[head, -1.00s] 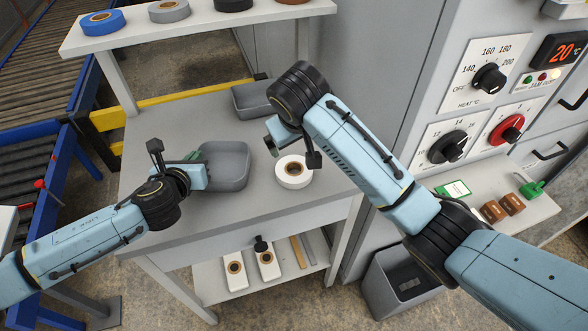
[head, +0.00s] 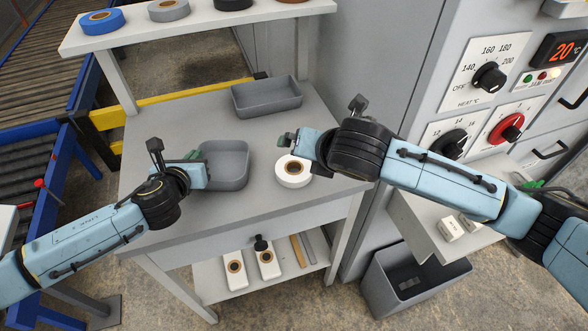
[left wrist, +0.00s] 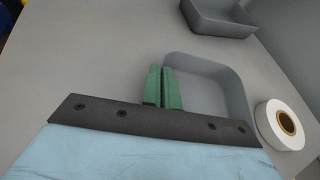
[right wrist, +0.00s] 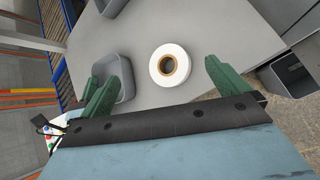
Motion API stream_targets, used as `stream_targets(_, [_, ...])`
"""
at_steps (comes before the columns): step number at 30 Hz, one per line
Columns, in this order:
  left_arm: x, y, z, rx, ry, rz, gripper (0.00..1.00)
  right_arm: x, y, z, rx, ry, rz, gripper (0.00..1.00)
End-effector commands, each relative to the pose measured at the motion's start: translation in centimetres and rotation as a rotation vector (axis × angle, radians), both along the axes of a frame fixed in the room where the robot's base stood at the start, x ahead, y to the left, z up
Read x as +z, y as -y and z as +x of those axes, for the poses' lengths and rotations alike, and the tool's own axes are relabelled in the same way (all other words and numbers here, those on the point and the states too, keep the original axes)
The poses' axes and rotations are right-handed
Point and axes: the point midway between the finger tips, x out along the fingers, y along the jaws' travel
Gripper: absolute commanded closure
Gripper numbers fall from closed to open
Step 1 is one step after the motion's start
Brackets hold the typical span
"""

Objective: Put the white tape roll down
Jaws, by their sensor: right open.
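The white tape roll (head: 283,178), with a brown core, lies flat on the grey table, to the right of a grey bin. In the right wrist view the roll (right wrist: 159,75) shows in the space beyond my right fingers, on the tabletop. My right gripper (head: 290,140) is open and appears empty, just behind the roll in the head view; its far finger is hidden by the wrist. My left gripper (left wrist: 163,80) has its green fingers together with nothing seen between them. It is at the left edge of the grey bin (head: 240,180).
A second grey bin (head: 268,98) stands at the table's back. An upper shelf (head: 200,28) holds several tape rolls. The machine (head: 470,60) with knobs stands at right, above a grey floor bin (head: 412,285). The tabletop's left rear is clear.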

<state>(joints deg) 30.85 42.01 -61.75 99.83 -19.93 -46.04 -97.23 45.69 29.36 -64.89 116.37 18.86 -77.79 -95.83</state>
Motion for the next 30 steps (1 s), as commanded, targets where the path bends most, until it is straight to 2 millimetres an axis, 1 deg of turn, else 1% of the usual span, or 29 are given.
stream_targets(1, [0.0,0.0,0.0,0.000,0.000,0.000,1.00,-0.2,0.3,-0.6,0.085,0.023,-0.062,0.00])
stream_targets(3, [0.0,0.0,0.0,0.000,0.000,0.000,1.00,-0.5,0.4,-1.4,0.200,0.053,-0.141,0.00])
stream_targets(6, [0.0,0.0,0.0,0.000,0.000,0.000,1.00,-0.8,0.7,-2.4,0.336,0.089,-0.232,0.00])
stream_targets(9, [0.0,0.0,0.0,0.000,0.000,0.000,1.00,-1.0,0.8,-3.2,0.435,0.117,-0.298,0.00])
stream_targets(13, [0.0,0.0,0.0,0.000,0.000,0.000,1.00,-1.2,0.8,-3.6,0.504,0.138,-0.342,0.00])
stream_targets(17, [0.0,0.0,0.0,0.000,0.000,0.000,1.00,-2.3,0.4,-3.0,0.523,0.141,-0.354,0.00])
stream_targets(24, [0.0,0.0,0.0,0.000,0.000,0.000,1.00,-5.0,-0.9,-0.5,0.521,0.142,-0.354,0.00])
stream_targets(30, [0.0,0.0,0.0,0.000,0.000,0.000,1.00,-6.1,-1.3,0.4,0.521,0.142,-0.353,0.00])
